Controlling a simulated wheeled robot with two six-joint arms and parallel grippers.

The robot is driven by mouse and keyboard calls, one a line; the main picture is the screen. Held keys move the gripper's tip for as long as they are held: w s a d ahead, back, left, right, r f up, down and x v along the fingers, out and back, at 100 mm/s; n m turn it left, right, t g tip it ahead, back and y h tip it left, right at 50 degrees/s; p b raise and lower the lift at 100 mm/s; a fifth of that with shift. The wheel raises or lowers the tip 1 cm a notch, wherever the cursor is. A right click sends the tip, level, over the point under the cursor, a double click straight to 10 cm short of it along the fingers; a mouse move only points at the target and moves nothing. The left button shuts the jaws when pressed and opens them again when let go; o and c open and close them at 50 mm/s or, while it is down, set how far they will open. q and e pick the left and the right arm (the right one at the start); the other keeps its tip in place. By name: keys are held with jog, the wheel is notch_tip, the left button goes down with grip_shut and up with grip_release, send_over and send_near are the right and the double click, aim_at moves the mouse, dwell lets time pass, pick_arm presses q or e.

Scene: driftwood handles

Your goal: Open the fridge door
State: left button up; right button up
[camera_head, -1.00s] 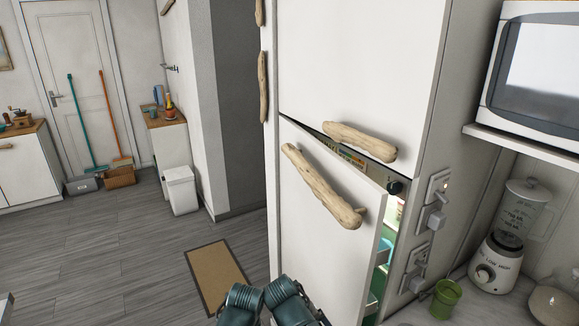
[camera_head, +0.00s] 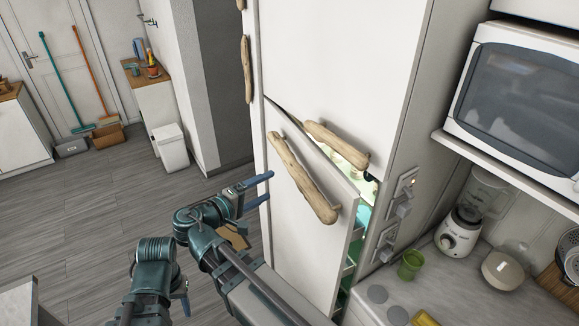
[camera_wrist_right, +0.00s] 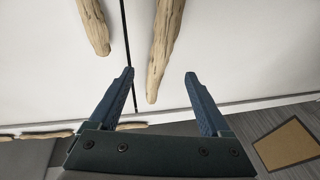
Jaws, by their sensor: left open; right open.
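The white lower fridge door (camera_head: 300,226) stands ajar at its right side, with a lit interior and greenish shelves (camera_head: 352,250) in the gap. A slanted driftwood handle (camera_head: 303,178) is on it. Another driftwood handle (camera_head: 335,143) is above, near the lower edge of the upper panel (camera_head: 345,60). My right gripper (camera_head: 262,190) is open and empty, left of the lower door's handle. In the right wrist view its open fingers (camera_wrist_right: 160,74) point at white panels with two driftwood pieces, apart from both. My left gripper (camera_head: 184,296) is low at left, mostly hidden by its own arm.
A microwave (camera_head: 520,95) sits on a shelf at right, above a counter with a blender (camera_head: 460,230) and a green cup (camera_head: 411,264). Wall sockets are beside the fridge. The grey floor (camera_head: 90,210) at left is mostly clear; a white bin (camera_head: 170,146) stands farther back.

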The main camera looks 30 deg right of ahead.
aim_at(292, 174)
jog(key=b+x, duration=0.2)
jog(key=x, duration=1.1)
jog(key=shift+w+d+f, duration=0.1)
jog(key=shift+d+f, duration=0.1)
jog(key=shift+d, duration=0.15)
grip_shut()
